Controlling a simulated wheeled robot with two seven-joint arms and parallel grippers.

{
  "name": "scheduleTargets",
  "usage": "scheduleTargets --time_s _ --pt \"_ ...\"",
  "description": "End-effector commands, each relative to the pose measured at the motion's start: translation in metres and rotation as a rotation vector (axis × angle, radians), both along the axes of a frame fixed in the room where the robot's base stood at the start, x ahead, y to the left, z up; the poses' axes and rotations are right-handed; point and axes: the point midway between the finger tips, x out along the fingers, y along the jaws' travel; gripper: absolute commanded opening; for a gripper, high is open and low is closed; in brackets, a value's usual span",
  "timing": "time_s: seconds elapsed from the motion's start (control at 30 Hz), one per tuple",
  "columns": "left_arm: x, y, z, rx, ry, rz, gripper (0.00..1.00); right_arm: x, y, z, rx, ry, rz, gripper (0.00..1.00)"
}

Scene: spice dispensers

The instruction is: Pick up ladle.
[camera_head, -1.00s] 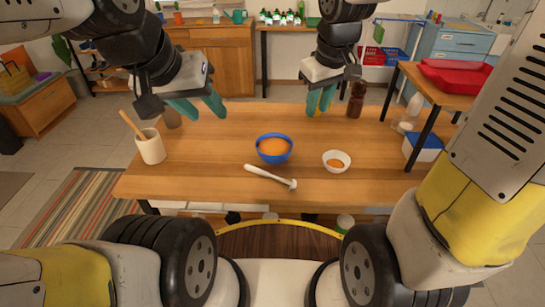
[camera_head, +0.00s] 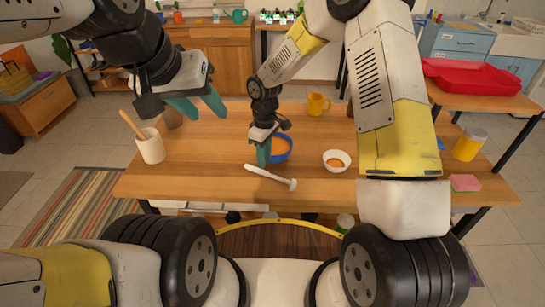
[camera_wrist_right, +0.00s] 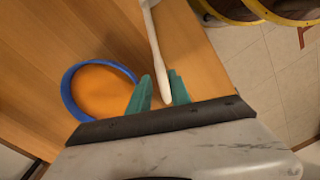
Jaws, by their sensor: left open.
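A white ladle (camera_head: 268,176) lies on the wooden table near its front edge. My right gripper (camera_head: 264,163) is open and points down by the ladle's left end. In the right wrist view the ladle's handle (camera_wrist_right: 154,38) runs between the two teal fingers of the right gripper (camera_wrist_right: 161,78), with a gap on each side. The handle's height below the fingertips is hard to judge. My left gripper (camera_head: 204,108) is open and empty above the table's left rear part.
A small white bowl (camera_head: 336,153) is to the right. A beige holder (camera_head: 151,148) with a wooden utensil stands left. A yellow mug (camera_head: 318,104) is behind.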

Motion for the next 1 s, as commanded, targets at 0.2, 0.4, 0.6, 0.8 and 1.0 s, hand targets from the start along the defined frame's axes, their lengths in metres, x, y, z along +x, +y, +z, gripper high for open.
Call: scheduleTargets --time_s 0.2,0.4,0.6,0.8,1.0 --pt "0.0 0.0 0.0 0.0 0.0 0.0 0.42 -0.002 0.003 -0.032 0.0 0.004 0.001 0.24" --pt "0.0 0.0 0.0 0.0 0.0 0.0 0.42 -0.001 0.003 -0.05 0.0 0.0 0.0 0.24" --pt "0.0 0.0 0.0 0.0 0.0 0.0 0.42 -0.001 0.003 -0.051 0.0 -0.001 -0.001 0.24" --pt "0.0 0.0 0.0 0.0 0.0 0.0 0.42 -0.001 0.003 -0.05 0.0 -0.001 -0.001 0.0" --pt "0.0 0.0 0.0 0.0 0.0 0.0 0.42 -0.001 0.003 -0.05 0.0 -0.001 -0.001 0.0"
